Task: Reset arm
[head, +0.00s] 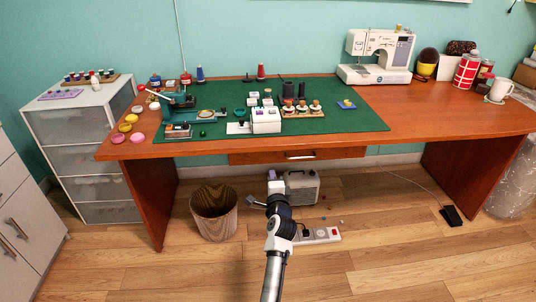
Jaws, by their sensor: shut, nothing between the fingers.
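My arm rises from the bottom centre of the head view, in front of the desk. My gripper (274,180) is at its far end, small in the picture, below the desk's front edge and in front of a grey-white case (303,187) on the floor. It is shut and holds nothing. The fine shape of its fingers is too small to make out.
The wooden desk (440,112) carries a green cutting mat (350,118) with sewing items and a white sewing machine (378,55). The floor at right is mostly clear.

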